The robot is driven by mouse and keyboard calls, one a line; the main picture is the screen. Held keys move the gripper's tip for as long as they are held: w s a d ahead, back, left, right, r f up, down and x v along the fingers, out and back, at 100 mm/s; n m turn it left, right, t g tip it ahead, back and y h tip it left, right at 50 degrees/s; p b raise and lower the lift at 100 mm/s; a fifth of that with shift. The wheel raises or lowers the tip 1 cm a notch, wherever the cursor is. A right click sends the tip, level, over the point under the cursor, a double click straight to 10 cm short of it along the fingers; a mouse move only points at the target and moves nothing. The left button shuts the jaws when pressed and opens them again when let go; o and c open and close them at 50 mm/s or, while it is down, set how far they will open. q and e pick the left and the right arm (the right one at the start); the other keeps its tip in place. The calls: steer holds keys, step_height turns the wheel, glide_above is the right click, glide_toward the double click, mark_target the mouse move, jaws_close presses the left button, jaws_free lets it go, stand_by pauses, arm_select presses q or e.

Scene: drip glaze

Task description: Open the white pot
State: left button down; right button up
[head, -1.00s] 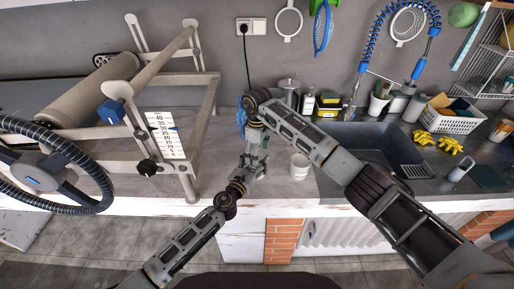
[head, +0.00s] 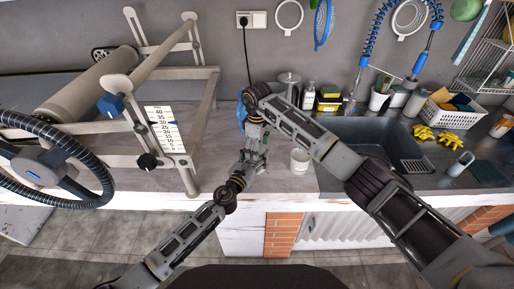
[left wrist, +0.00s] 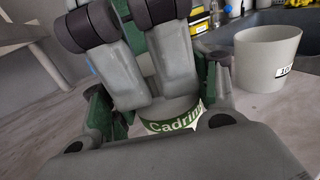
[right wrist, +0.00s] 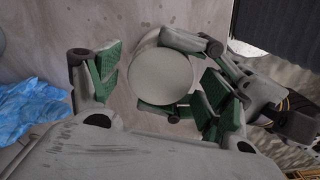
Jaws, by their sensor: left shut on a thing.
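The white pot with a green label (left wrist: 172,120) stands between the fingers of my left gripper (left wrist: 155,95), which is shut on its side. Its round pale lid (right wrist: 160,76) shows from above in the right wrist view. My right gripper (right wrist: 158,90) is over the pot, its green-padded fingers on either side of the lid with a narrow gap showing at each side, so it looks open. In the head view my left gripper (head: 246,168) and my right gripper hide the pot.
A white cup (head: 300,161) stands on the counter just right of my grippers. Crumpled blue material (right wrist: 30,103) lies to the left. A slab roller (head: 165,100) stands farther left. The sink (head: 370,140) is to the right.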

stand_by(0.3)
steer(key=shift+r, duration=2.25)
steer(key=shift+r, duration=1.75)
steer(key=shift+f, duration=0.15)
steer(key=shift+f, duration=3.9)
steer(key=shift+c, duration=0.2)
